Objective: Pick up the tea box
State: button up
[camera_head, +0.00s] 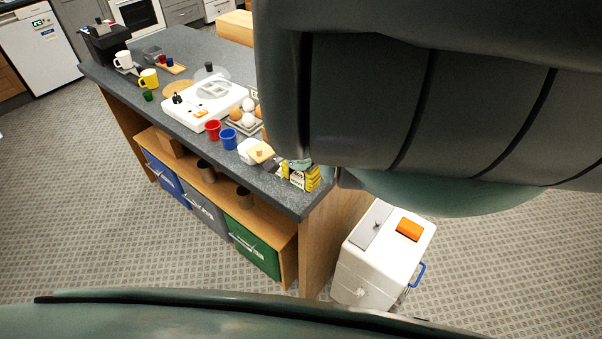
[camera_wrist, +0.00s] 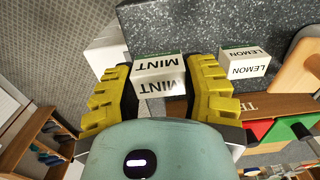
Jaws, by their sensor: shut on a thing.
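A white tea box marked MINT (camera_wrist: 158,68) sits between the yellow fingers of my gripper (camera_wrist: 161,82) in the wrist view. The fingers are shut on its two sides. A second white box marked LEMON (camera_wrist: 245,62) stands on the dark counter to the right, apart from my gripper. In the head view my gripper (camera_head: 303,178) is at the near right corner of the counter (camera_head: 283,196), and my arm covers much of the right side. I cannot tell whether the mint box touches the counter.
Beside the gripper in the head view is a white pot with a wooden lid (camera_head: 261,152). A blue cup (camera_head: 228,139), a red cup (camera_head: 212,129) and a tray of eggs (camera_head: 244,127) stand farther along. A white bin (camera_head: 358,262) stands on the floor by the counter's end.

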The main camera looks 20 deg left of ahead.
jog(key=s+d+p, duration=0.1)
jog(key=s+p, duration=0.2)
jog(key=s, duration=0.1)
jog(key=s+d+r+p, duration=0.1)
jog(key=s+p, duration=0.2)
jog(key=s, duration=0.1)
jog(key=s+d+p, duration=0.1)
jog(key=s+p, duration=0.1)
jog(key=s, duration=0.2)
jog(key=shift+s+d+r+p, duration=0.2)
jog(key=shift+s+d+p, duration=0.15)
jog(key=shift+s+p, duration=0.05)
jog(key=shift+a+r, duration=0.1)
jog(key=w+r+b, duration=0.1)
jog(key=w+b, duration=0.7)
jog(key=b, duration=0.1)
jog(key=w+a+r+b, duration=0.1)
jog(key=w+b, duration=0.8)
jog(key=w+a+r+b, duration=0.1)
jog(key=w+b, duration=0.8)
jog(key=shift+w+r, duration=0.15)
jog(key=shift+w, duration=0.1)
jog(key=shift+a+r, duration=0.1)
